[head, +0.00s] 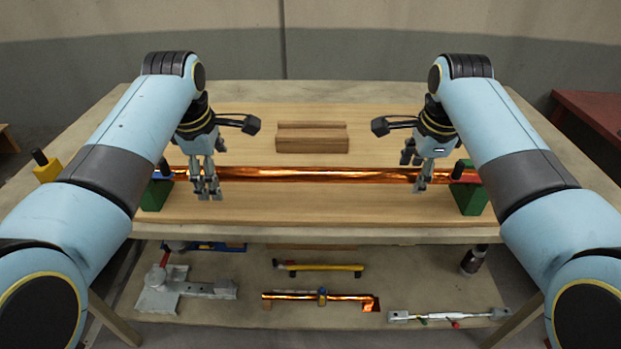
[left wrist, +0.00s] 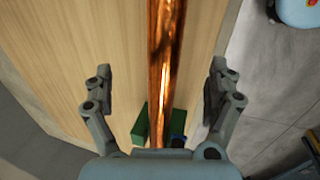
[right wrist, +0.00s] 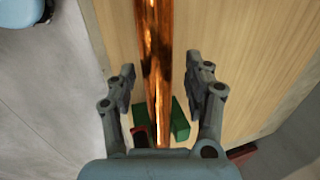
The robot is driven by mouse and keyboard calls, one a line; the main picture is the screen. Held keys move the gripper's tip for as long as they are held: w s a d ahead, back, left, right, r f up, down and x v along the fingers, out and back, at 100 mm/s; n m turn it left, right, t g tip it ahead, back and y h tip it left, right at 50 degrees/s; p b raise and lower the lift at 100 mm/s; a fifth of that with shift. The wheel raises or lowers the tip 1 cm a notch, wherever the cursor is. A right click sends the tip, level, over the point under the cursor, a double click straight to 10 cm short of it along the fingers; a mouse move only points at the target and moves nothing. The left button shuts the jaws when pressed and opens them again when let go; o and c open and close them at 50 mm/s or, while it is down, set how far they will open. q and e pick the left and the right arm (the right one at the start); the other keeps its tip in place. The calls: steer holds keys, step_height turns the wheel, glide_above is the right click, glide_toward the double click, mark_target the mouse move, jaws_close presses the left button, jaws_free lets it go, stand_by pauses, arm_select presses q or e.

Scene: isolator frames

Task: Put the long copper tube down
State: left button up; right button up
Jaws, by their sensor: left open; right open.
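The long copper tube (head: 310,174) lies level across the wooden board on the bench, its ends at two green supports (head: 155,195) (head: 470,199). My left gripper (head: 207,190) is open around the tube near its left end. In the left wrist view the tube (left wrist: 163,60) passes between the spread fingers (left wrist: 162,92), with gaps on both sides. My right gripper (head: 423,183) is open at the tube near its right end. My arms partly hide the supports.
A grooved wooden block (head: 312,137) stands behind the tube. A lower shelf holds a grey metal vise-like piece (head: 180,289), a yellow tool (head: 318,267), a shorter copper piece (head: 318,298) and a silver rod (head: 450,315). The board in front of the tube is clear.

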arm_select(q)
steer(key=shift+r, duration=0.1)
steer(key=v, duration=1.2)
arm_select(e)
steer(key=o, duration=0.8)
steer(key=v, duration=1.2)
steer(key=shift+f, duration=0.1)
